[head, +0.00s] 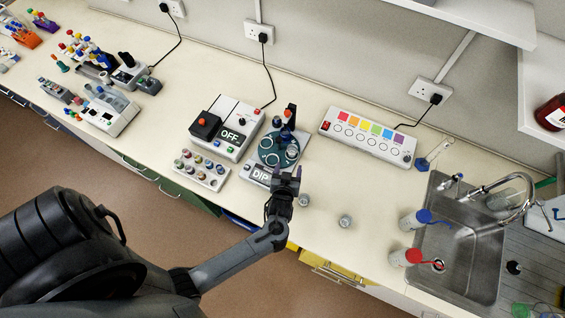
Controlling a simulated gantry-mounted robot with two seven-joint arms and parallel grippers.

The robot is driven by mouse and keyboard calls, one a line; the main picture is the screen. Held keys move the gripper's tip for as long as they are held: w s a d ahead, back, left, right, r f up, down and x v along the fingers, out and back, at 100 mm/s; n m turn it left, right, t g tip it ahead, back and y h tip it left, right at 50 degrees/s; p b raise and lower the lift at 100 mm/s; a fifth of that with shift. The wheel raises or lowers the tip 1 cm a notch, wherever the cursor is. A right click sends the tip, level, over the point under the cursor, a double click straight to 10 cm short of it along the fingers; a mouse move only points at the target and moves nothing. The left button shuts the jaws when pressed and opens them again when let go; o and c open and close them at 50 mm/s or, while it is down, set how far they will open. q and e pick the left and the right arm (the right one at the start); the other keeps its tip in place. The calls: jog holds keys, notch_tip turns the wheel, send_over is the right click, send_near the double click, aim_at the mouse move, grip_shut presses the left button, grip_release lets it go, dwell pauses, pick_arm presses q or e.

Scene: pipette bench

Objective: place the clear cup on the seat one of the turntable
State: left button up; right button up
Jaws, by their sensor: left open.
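The turntable (268,157) is a round dark teal plate with seats, on a base labelled DIP, near the middle of the bench in the head view. Some seats hold small round pale items; seat numbers are too small to read. Two small greyish cups stand on the bench to its lower right: one cup (304,200) is close beside my left gripper, and another cup (345,221) is farther right. I cannot tell which is the clear cup. My left gripper (286,177) is open at the turntable's front edge, with nothing visible between its fingers. My right gripper is out of view.
An OFF-labelled box (228,130) and a rack of small vials (203,169) stand left of the turntable. A long panel with coloured squares (368,138) is behind right. Wash bottles (406,257) stand by the sink (462,250). The bench around the right cup is clear.

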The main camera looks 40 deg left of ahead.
pick_arm(q)
jog(key=s+d+r+m+g+h, duration=0.3)
jog(key=s+r+m, duration=0.1)
jog(key=s+r, duration=0.3)
jog(key=s+d+r+m+g+h, duration=0.3)
jog(key=s+r, duration=0.5)
jog(key=s, duration=0.3)
jog(key=shift+s+m+g+h, duration=0.4)
jog(key=shift+m+h, duration=0.4)
jog(key=shift+m, duration=0.3)
jog(key=shift+r, duration=0.1)
jog(key=shift+r+p, duration=0.6)
jog(key=shift+p, duration=0.1)
